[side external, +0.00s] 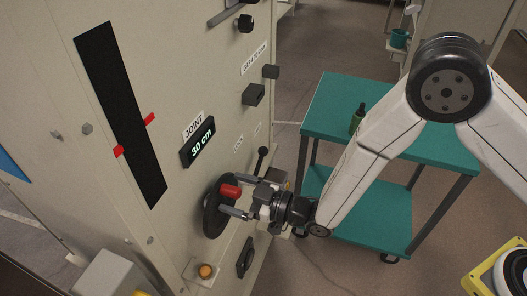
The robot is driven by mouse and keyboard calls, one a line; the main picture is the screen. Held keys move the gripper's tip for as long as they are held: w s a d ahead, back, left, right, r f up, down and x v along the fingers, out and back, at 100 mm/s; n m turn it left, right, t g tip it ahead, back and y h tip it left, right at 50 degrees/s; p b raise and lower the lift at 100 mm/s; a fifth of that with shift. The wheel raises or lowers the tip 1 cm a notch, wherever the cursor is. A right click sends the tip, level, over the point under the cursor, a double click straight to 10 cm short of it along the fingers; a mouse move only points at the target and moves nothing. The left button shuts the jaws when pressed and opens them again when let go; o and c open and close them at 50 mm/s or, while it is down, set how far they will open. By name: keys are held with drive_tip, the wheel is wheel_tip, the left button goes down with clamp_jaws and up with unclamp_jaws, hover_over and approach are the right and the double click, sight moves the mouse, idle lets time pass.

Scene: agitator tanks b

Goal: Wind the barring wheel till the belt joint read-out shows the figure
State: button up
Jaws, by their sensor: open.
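The barring wheel (213,213) is a dark disc on the beige panel, with a red handle (231,191) standing out from it. My gripper (233,200) is at the wheel, its two fingers apart with the red handle between or just beside them. I cannot tell whether either finger touches the handle. The belt joint read-out (199,142), under a JOINT label, shows 30 cm. Above left, the black belt (120,115) shows in a slot with red marks (149,119) at both edges. My gripper hides part of the wheel.
A black-knobbed lever (262,152) stands close above my gripper. An orange button (206,271) is below the wheel, and dark knobs (253,94) are higher on the panel. A teal cart (330,112) with a bottle (357,118) stands behind my arm.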

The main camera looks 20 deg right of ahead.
drive_tip(key=shift+s+d, duration=0.1)
drive_tip(key=shift+v, duration=2.85)
drive_tip(key=shift+r, duration=0.1)
drive_tip(key=w+d+r+m+g+h, duration=0.1)
drive_tip(key=w+d+m+g+h, duration=0.15)
drive_tip(key=d+h, duration=0.4)
drive_tip(key=w+d+r+m+g+h, duration=0.1)
drive_tip(key=d+m+h, duration=0.2)
drive_tip(key=d, duration=0.7)
drive_tip(key=s+d+r+m+g+h, duration=0.2)
drive_tip(key=s+d+m+g, duration=0.3)
drive_tip(key=s+d, duration=0.8)
drive_tip(key=shift+d+r+g+h, duration=0.4)
drive_tip(key=shift+g+h, duration=0.25)
drive_tip(key=shift+g, duration=0.2)
